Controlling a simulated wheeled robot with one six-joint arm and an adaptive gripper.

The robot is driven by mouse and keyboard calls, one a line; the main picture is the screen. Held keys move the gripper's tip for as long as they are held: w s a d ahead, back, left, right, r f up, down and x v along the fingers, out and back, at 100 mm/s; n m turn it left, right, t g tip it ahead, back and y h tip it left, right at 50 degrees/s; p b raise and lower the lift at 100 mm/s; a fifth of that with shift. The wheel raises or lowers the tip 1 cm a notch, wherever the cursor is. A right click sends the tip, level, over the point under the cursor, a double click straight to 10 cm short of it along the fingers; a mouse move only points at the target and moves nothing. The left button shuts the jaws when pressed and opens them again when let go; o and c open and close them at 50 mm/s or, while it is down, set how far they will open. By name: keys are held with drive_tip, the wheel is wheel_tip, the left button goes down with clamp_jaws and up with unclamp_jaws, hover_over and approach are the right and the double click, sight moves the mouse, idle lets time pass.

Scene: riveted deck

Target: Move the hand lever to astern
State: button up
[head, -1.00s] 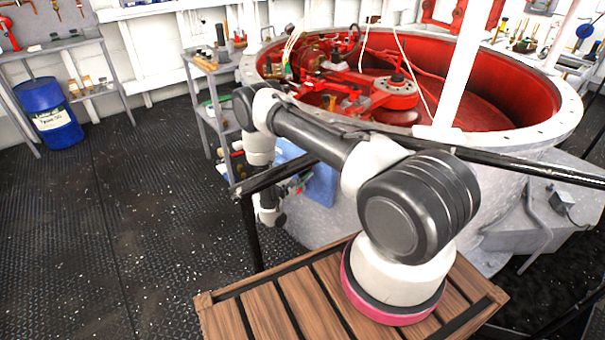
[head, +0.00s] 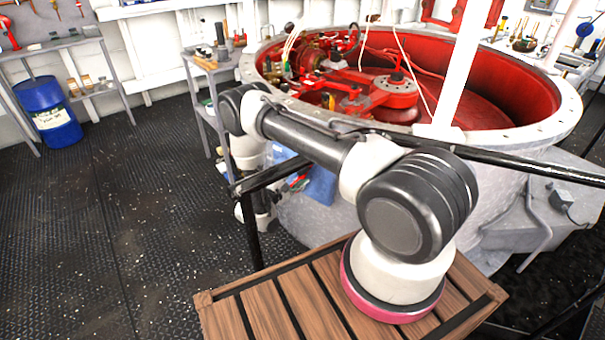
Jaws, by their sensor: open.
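I cannot single out the hand lever in the head view. A small red-and-green part (head: 298,183) shows in front of a blue panel (head: 320,186) on the side of the big round grey tub (head: 345,215); I cannot tell whether it is the lever. My arm reaches from its base to the left, and its wrist hangs down left of the blue panel, partly behind a black rail. My gripper cannot be made out; the wrist and rail hide that area.
Red machinery (head: 385,92) fills the open tub. A black rail (head: 272,176) crosses in front of it. A grey shelf stand (head: 212,75) stands behind my arm. A blue drum (head: 50,115) stands at the far left. The dark deck (head: 130,210) on the left is clear.

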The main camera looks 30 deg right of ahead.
drive_tip(key=v, duration=0.8)
drive_tip(key=shift+s+a, duration=0.15)
drive_tip(key=shift+a, duration=0.1)
drive_tip(key=w+d+r+m+g, duration=0.1)
drive_tip(key=d+r+m+g, duration=0.15)
drive_tip(key=r, duration=0.65)
drive_tip(key=d+r+m+g, duration=0.2)
drive_tip(key=r+m+g, duration=0.15)
drive_tip(key=r, duration=0.55)
drive_tip(key=s+d+r+m+g+y, duration=0.1)
drive_tip(key=s+d+r+g+y, duration=0.2)
drive_tip(key=r, duration=0.5)
drive_tip(key=s+d+r+m+g+y, duration=0.1)
drive_tip(key=s+d+r+m+y, duration=0.15)
drive_tip(key=s+r, duration=0.4)
drive_tip(key=s+d+r+m+t+y, duration=0.1)
drive_tip(key=s+r+y, duration=0.5)
drive_tip(key=s+r, duration=0.6)
drive_tip(key=s+a+r+t+y, duration=0.1)
drive_tip(key=s+a+t+y, duration=0.1)
drive_tip(key=s, duration=0.3)
drive_tip(key=s+a+r+t+y, duration=0.2)
drive_tip(key=s+t+y, duration=0.1)
drive_tip(key=s, duration=0.3)
drive_tip(key=shift+s+t, duration=0.2)
drive_tip(key=shift+t, duration=0.3)
